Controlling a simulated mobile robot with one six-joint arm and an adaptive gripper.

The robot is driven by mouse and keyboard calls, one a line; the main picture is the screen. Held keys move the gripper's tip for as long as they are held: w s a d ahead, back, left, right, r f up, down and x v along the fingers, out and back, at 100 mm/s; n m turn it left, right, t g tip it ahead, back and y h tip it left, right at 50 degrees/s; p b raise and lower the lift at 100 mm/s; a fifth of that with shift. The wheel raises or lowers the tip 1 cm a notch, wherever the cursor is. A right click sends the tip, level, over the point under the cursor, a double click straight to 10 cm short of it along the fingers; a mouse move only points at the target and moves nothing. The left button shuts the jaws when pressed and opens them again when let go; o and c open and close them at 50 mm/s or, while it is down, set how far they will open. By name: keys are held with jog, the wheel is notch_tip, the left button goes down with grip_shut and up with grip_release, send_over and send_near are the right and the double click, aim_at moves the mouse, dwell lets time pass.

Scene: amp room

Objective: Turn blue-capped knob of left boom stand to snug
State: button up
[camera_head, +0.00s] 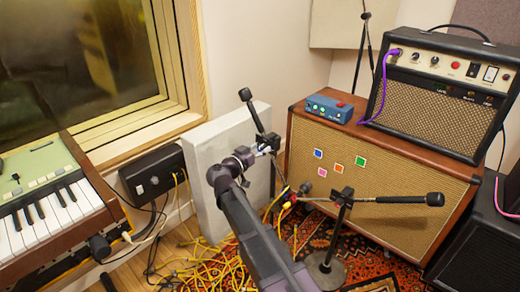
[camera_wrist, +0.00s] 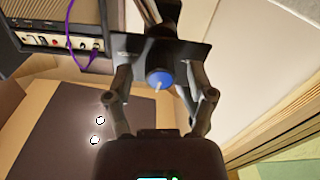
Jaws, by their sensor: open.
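The left boom stand (camera_head: 256,118) stands in front of the pale panel, its boom tilted up to the left. My gripper (camera_head: 258,150) is at the stand's joint, and the arm hides part of the stand. In the wrist view, the blue-capped knob (camera_wrist: 160,80) faces the camera with a pale pointer on it. It sits between the two finger linkages of my gripper (camera_wrist: 160,52), which is open. Whether a finger touches the knob cannot be told. In the head view the blue cap is not clearly visible.
A second boom stand (camera_head: 345,205) stands to the right, its boom roughly level. A wooden speaker cabinet (camera_head: 350,212) with an amplifier (camera_head: 440,95) on top is behind it. Yellow cables (camera_head: 215,262) lie on the floor and rug. A keyboard (camera_head: 50,215) is at the left.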

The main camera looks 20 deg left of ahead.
grip_shut()
jog(key=shift+n, duration=0.6)
grip_release()
jog(key=v, duration=1.2)
dwell(0.3)
